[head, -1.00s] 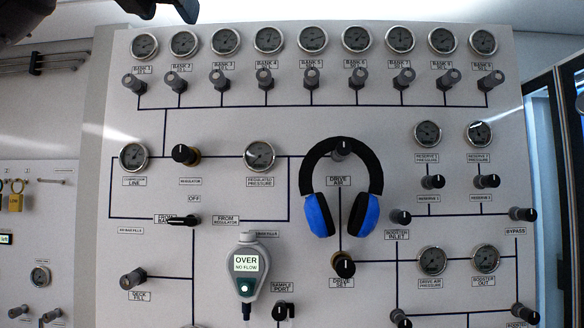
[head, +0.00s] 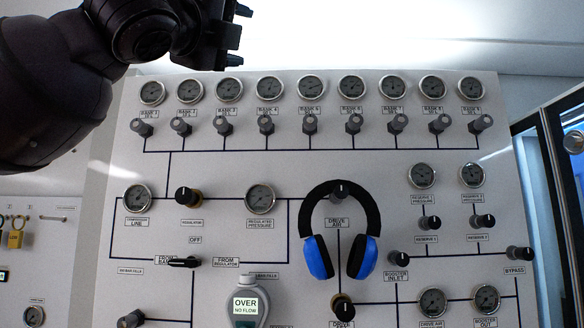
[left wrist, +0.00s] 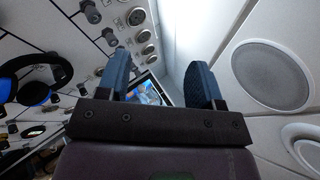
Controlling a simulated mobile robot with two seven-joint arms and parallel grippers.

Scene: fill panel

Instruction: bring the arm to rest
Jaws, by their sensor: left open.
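My left gripper (head: 240,35) is at the top left of the head view, above the upper edge of the panel (head: 230,178). In the left wrist view its two blue-padded fingers (left wrist: 160,85) stand apart with nothing between them. The gripper touches nothing that I can see. My left arm comes in from the upper left corner of the head view. My right gripper is not in view.
Blue-and-black headphones (head: 340,235) hang over the drive air knob. A handheld meter (head: 245,308) reading "OVER NO FLOW" is at the bottom. Gauges and knobs cover the panel. A ceiling speaker (left wrist: 272,75) shows in the left wrist view. Space above the panel is open.

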